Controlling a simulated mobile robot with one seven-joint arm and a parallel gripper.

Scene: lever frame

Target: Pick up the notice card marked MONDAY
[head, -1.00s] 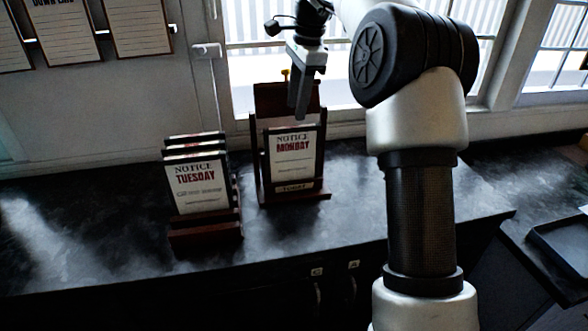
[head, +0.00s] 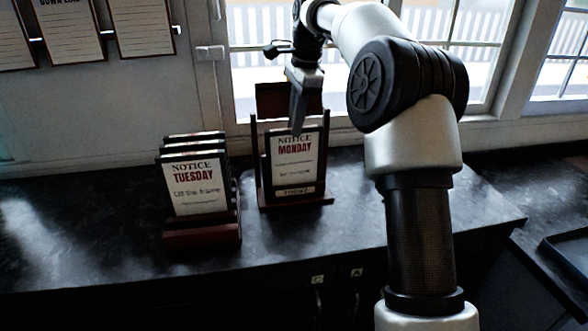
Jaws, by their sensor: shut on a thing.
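The notice card marked MONDAY (head: 296,160) stands upright in a dark wooden frame (head: 258,160) on the counter, above a small plate reading TODAY. My gripper (head: 297,128) points down at the card's top edge and is shut on it. The finger in front covers a bit of the card's top; the far finger is hidden. The card still sits within the frame.
To the left, a dark wooden rack (head: 203,234) holds several cards, the front one marked TUESDAY (head: 195,185). Clipped sheets (head: 66,35) hang on the wall. A dark tray (head: 566,255) lies at the right. The counter (head: 90,240) is clear at the left.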

